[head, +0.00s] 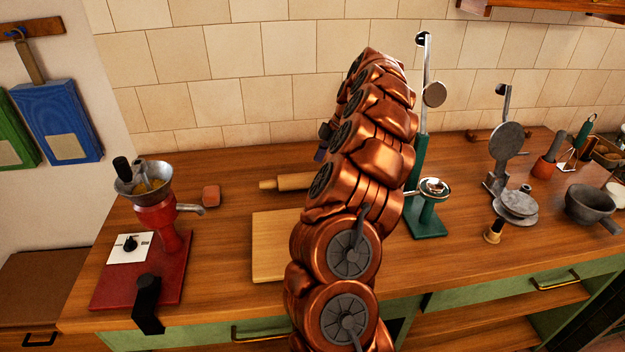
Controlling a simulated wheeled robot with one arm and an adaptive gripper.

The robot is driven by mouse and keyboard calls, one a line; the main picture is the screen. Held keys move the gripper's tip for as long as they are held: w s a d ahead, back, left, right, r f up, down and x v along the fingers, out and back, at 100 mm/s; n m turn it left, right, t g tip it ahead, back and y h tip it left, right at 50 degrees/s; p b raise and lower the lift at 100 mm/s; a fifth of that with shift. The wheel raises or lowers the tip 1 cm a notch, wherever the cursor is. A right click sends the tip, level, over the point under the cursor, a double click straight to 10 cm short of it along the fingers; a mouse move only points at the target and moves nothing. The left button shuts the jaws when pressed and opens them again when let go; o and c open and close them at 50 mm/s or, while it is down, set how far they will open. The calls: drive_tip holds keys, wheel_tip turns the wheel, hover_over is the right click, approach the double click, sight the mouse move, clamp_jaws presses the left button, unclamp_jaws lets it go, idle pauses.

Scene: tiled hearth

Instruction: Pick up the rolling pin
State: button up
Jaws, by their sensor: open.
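The rolling pin (292,181) is pale wood and lies on the wooden counter behind the cutting board. Its left handle and part of its body show; my copper-coloured arm hides the rest. My arm rises across the middle of the head view and bends over at the top. A small dark part of my gripper (323,144) shows at the arm's left edge, above the rolling pin in the picture. The gripper is open; most of it is hidden behind the arm. I cannot tell its distance from the pin.
A cutting board (275,245) lies in front of the pin. A green press (424,195), a grey press (505,165) and a mortar (590,203) are to the right. The tiled wall (220,100) stands behind.

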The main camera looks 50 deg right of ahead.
sight(316, 173)
drive_tip(key=shift+w+a+f+p, duration=0.15)
drive_tip(key=shift+a+f+p, duration=0.15)
drive_tip(key=shift+a+f, duration=0.05)
drive_tip(key=shift+p+x, duration=0.65)
drive_tip(key=shift+x, duration=1.35)
drive_tip(key=shift+a+r, duration=0.1)
drive_tip(key=c, duration=1.4)
